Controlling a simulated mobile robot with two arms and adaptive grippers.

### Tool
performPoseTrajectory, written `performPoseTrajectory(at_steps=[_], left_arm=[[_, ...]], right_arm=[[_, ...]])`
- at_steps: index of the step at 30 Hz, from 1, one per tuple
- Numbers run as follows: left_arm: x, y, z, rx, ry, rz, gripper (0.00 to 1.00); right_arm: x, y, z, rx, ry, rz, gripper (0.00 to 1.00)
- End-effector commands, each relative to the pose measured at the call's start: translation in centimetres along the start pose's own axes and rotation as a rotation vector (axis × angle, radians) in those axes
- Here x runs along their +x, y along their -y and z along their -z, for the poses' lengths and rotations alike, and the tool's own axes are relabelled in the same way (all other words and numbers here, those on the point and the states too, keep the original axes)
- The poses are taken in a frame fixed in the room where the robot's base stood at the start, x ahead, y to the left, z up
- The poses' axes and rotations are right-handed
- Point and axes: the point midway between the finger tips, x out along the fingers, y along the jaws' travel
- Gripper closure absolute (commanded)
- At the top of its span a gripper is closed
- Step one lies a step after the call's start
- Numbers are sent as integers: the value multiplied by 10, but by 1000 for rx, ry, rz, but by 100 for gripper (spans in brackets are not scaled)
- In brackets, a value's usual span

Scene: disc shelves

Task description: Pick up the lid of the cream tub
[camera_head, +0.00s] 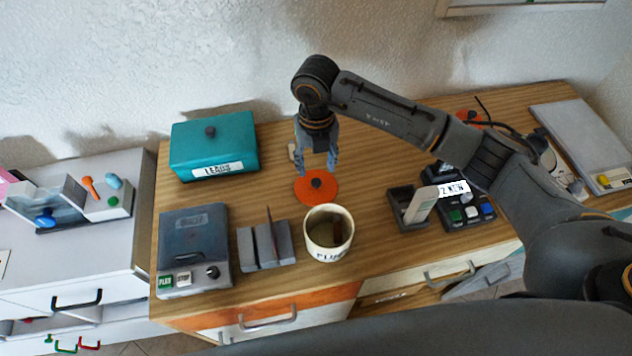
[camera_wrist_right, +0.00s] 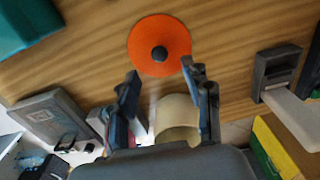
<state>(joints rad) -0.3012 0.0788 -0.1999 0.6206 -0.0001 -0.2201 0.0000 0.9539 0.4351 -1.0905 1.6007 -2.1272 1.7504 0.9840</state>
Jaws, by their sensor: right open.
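The lid is an orange disc with a dark knob (camera_head: 316,187); it lies flat on the wooden table just behind the cream tub (camera_head: 329,242). The tub stands open, with lettering on its front and something dark inside. My right gripper (camera_head: 318,168) points down above the lid, open and empty. In the right wrist view the lid (camera_wrist_right: 158,45) lies beyond the fingertips of the gripper (camera_wrist_right: 160,75), apart from them. The tub (camera_wrist_right: 177,115) shows between the fingers there. My left gripper is not in view.
A teal box (camera_head: 214,147) with a knob stands behind left. A grey machine (camera_head: 195,248) and a grey slotted holder (camera_head: 265,246) stand left of the tub. A small grey box (camera_head: 409,208) and a dark button panel (camera_head: 466,211) lie to the right. Bare wood surrounds the lid.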

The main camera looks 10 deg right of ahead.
Motion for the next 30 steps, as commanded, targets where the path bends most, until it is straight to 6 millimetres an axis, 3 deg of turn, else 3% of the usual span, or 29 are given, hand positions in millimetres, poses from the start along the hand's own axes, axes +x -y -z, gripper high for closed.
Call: performPoseTrajectory(at_steps=[8,16,25,30], left_arm=[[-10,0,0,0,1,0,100],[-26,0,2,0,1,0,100],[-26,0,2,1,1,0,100],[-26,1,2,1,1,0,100]], right_arm=[[20,0,0,-1,-2,-1,50],[59,0,0,-2,-2,-2,50],[66,0,-1,-3,1,-2,50],[66,0,-1,-3,1,-2,85]])
